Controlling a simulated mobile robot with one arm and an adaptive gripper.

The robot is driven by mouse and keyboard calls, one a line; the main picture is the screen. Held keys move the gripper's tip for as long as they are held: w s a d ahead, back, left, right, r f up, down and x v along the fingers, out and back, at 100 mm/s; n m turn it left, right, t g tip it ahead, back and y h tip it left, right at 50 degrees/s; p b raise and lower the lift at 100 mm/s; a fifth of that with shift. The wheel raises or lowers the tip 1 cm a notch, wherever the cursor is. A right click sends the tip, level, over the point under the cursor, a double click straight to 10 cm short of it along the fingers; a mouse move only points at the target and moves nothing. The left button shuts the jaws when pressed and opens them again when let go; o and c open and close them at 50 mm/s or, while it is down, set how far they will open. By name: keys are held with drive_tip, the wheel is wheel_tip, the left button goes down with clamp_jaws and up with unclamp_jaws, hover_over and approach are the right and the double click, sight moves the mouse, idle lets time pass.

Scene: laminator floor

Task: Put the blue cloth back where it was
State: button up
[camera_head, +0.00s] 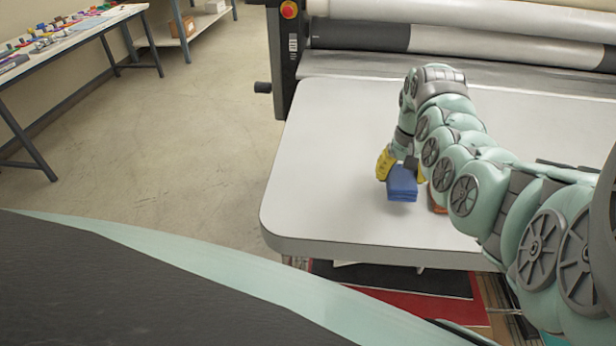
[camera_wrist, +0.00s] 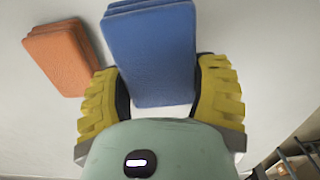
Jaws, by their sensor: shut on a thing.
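The blue cloth (camera_head: 402,184) is a folded stack over the white laminator table (camera_head: 330,190). My gripper (camera_head: 400,172) has yellow fingers and is shut on the blue cloth. In the wrist view the cloth (camera_wrist: 152,50) sits between the two yellow fingers of my gripper (camera_wrist: 160,95), one on each side. I cannot tell whether the cloth touches the table or is just above it.
An orange-brown folded cloth (camera_wrist: 62,57) lies on the table to the left in the wrist view. It is mostly hidden behind my arm in the head view (camera_head: 436,205). Laminator rollers (camera_head: 450,38) run along the back. The table's left part is clear.

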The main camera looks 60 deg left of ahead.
sight(397, 185)
drive_tip(key=shift+w+a, duration=0.1)
drive_tip(key=shift+w, duration=0.05)
wheel_tip(397, 185, down, 2)
drive_tip(key=shift+f+p, duration=0.1)
drive_tip(key=shift+p, duration=0.3)
drive_tip(key=shift+f, duration=0.6)
drive_tip(key=shift+f, duration=0.2)
drive_tip(key=o, duration=1.3)
drive_tip(key=shift+c, duration=0.2)
